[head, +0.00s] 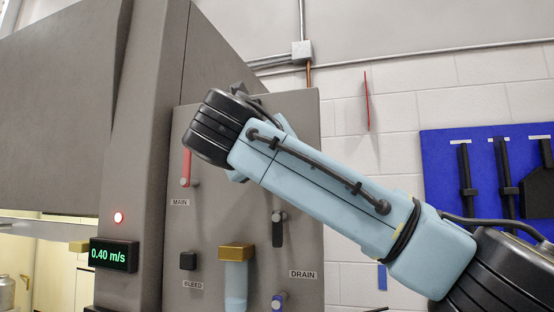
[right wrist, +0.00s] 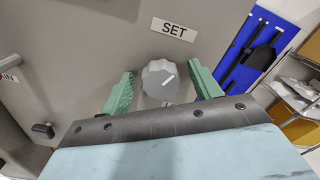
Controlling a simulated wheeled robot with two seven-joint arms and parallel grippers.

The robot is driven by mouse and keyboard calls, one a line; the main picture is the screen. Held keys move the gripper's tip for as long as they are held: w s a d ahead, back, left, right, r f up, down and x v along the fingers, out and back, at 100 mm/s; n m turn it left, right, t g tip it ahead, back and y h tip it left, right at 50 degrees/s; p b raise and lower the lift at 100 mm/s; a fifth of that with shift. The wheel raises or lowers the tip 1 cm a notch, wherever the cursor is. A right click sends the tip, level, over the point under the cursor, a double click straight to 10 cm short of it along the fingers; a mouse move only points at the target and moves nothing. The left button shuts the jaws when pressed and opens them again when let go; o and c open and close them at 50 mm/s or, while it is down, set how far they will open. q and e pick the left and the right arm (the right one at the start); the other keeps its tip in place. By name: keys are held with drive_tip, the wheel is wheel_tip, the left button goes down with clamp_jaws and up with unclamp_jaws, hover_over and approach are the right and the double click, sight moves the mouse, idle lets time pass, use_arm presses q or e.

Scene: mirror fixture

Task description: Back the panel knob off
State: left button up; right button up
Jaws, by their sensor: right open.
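A grey scalloped panel knob (right wrist: 159,86) with a white pointer line stands on the grey panel (right wrist: 80,45) below the SET label (right wrist: 174,29) in the right wrist view. My right gripper (right wrist: 161,74) is open, with one green finger on each side of the knob. A gap shows between the knob and each finger. In the head view my right arm reaches across the panel (head: 300,120) and hides the knob and my right fingers. My left gripper is not in view.
A blue tool board (head: 437,160) hangs at right.

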drive_tip(key=b+v, duration=0.4)
drive_tip(key=v, duration=0.9)
drive_tip(key=shift+s+b, duration=0.15)
drive_tip(key=shift+b, duration=0.25)
